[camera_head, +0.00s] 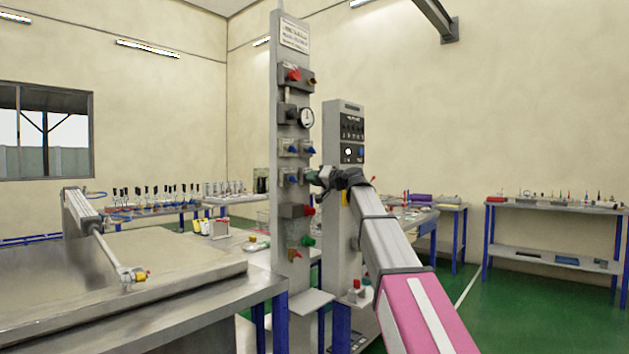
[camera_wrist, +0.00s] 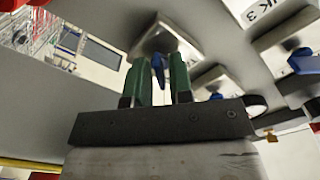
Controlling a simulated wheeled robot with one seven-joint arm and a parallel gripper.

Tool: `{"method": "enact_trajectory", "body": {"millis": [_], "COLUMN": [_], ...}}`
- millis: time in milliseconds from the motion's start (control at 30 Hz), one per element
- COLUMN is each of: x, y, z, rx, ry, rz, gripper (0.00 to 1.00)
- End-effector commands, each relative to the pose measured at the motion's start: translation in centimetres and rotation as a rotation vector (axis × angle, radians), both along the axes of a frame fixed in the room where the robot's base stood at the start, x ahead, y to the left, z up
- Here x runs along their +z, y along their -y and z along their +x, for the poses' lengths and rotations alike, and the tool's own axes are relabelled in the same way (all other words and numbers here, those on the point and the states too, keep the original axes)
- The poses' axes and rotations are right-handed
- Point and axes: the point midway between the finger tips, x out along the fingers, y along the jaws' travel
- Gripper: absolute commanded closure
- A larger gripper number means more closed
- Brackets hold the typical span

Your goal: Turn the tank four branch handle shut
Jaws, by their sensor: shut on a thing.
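A tall grey panel (camera_head: 287,100) carries several small valves with red, blue and green handles. My gripper (camera_head: 316,178) is at the right side of this panel, at the height of the lower pair of blue-handled valves. In the wrist view the green fingers of my gripper (camera_wrist: 159,80) are shut on a blue handle (camera_wrist: 158,66), which stands out from a grey valve block (camera_wrist: 160,38). Its own label cannot be read. Another blue handle (camera_wrist: 303,62) is to the right, near a partly visible label (camera_wrist: 264,10) reading "NK 3".
A round gauge (camera_head: 307,117) sits above the blue handles. A control cabinet (camera_head: 344,130) stands close behind the panel on the right. A metal bench (camera_head: 180,262) with a cylinder and hinged lid is at the left. Open green floor (camera_head: 510,310) lies at the right.

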Motion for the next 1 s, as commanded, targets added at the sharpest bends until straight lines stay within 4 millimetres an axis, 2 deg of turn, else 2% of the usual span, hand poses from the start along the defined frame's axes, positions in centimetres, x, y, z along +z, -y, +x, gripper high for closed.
{"method": "enact_trajectory", "body": {"millis": [300,767,800,1000], "x": [-0.14,-0.14,-0.14,-0.08], "y": [0.01,0.01,0.01,0.01], "z": [-0.10,-0.11,-0.11,-0.06], "rx": [0.001,0.001,0.001,0.001], "ry": [-0.069,-0.077,-0.076,-0.075], "rz": [0.050,0.056,0.056,0.056], "gripper": [1.00,1.00,0.68,0.68]}}
